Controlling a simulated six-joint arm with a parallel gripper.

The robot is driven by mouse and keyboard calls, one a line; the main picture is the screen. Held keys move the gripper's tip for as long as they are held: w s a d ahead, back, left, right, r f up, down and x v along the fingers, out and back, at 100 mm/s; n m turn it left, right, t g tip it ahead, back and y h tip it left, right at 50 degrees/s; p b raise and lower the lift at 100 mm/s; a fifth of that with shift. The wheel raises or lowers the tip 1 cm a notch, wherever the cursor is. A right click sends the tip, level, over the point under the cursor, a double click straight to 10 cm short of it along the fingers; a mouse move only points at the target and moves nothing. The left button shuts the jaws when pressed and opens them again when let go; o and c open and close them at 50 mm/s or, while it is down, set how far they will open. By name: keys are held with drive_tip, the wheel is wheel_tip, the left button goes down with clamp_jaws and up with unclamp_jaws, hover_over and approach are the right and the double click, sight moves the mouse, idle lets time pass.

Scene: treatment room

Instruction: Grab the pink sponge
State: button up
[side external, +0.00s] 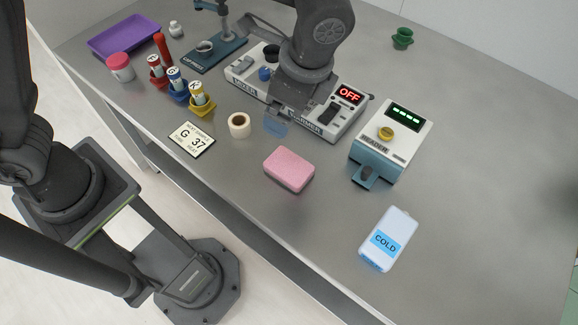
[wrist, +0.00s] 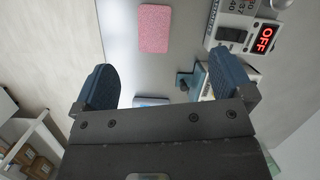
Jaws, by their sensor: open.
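The pink sponge (side external: 289,169) lies flat on the grey table near its front edge, in the middle of the side view. It also shows at the top of the wrist view (wrist: 154,28), beyond the fingertips. My gripper (side external: 275,126) is above the table, up and to the left of the sponge in the side view, in front of the warmer device. In the wrist view my two blue-grey fingers (wrist: 160,78) are wide apart with nothing between them. The gripper is apart from the sponge.
A tape roll (side external: 239,125) and a number card (side external: 192,140) lie left of the sponge. The mixer and warmer unit (side external: 318,125) stands behind it, the reader (side external: 391,139) to the right. A cold pack (side external: 388,239) lies front right. The table right of the reader is clear.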

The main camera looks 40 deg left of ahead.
drive_tip(key=d+f+m+y, duration=0.1)
drive_tip(key=d+f+m, duration=0.2)
drive_tip(key=d+f, duration=0.2)
hover_over(291, 167)
drive_tip(key=d, duration=0.1)
wheel_tip(291, 167, down, 8)
drive_tip(key=shift+s+d+f, duration=0.1)
drive_tip(key=shift+d, duration=0.05)
drive_tip(key=x, duration=0.4)
drive_tip(key=shift+d+f, duration=0.15)
drive_tip(key=shift+d, duration=0.2)
drive_tip(key=shift+a+f, duration=0.25)
drive_tip(key=shift+f, duration=0.35)
drive_tip(key=shift+c, duration=0.2)
drive_tip(key=c, duration=1)
drive_tip(key=shift+o, duration=0.2)
drive_tip(key=shift+r, duration=0.15)
